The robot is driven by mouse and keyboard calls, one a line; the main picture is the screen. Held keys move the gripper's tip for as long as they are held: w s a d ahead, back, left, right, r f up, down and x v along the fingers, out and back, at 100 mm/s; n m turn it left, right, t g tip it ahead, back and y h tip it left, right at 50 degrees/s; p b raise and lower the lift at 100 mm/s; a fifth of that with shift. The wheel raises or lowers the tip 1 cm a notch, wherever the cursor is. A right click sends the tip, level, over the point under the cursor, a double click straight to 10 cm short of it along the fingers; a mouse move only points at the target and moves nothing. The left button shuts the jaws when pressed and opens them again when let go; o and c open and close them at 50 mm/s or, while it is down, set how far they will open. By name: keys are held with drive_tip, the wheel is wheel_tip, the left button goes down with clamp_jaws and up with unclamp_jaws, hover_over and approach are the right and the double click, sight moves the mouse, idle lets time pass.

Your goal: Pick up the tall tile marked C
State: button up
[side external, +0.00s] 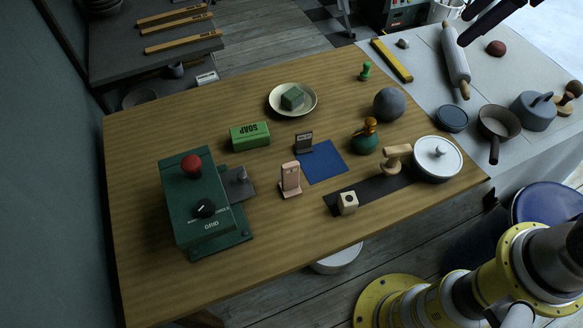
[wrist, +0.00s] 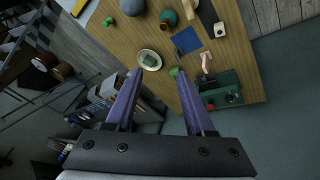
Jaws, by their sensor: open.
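Two small upright tiles stand near the middle of the wooden table. One is a pinkish tall tile (side external: 290,178), also visible in the wrist view (wrist: 206,60). The other is a dark tile (side external: 304,143) at the left edge of a blue mat (side external: 322,162). Their markings are too small to read, so I cannot tell which carries C. My gripper (side external: 467,27) shows its dark purple fingers at the top right of the side view, far from both tiles. In the wrist view its fingers (wrist: 158,72) are spread apart, with nothing between them.
A green soap box (side external: 250,135), a plate (side external: 310,108) with a green block, and a green machine (side external: 200,205) stand around the tiles. A grey ball (side external: 389,104), a green bottle (side external: 366,138), a wooden stamp (side external: 396,158), a wooden cube (side external: 347,203) and a white lidded dish (side external: 438,172) are to the right.

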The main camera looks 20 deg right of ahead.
drive_tip(key=w+a+f+n+g, duration=0.2)
drive_tip(key=w+a+f+n, duration=0.3)
drive_tip(key=w+a, duration=0.4)
drive_tip(key=n+g+h, duration=0.1)
drive_tip(key=n+g, duration=0.2)
hover_over(290, 164)
wheel_tip(290, 164, down, 18)
drive_tip(key=f, duration=0.6)
drive_tip(key=shift+s+d+f, duration=0.2)
drive_tip(key=shift+s+f, duration=0.05)
drive_tip(key=shift+f, duration=0.05)
drive_tip(key=shift+w+a+f, duration=0.1)
drive_tip(key=shift+f, duration=1.55)
drive_tip(key=shift+w+a+f, duration=0.1)
drive_tip(key=shift+f, duration=1.55)
clamp_jaws()
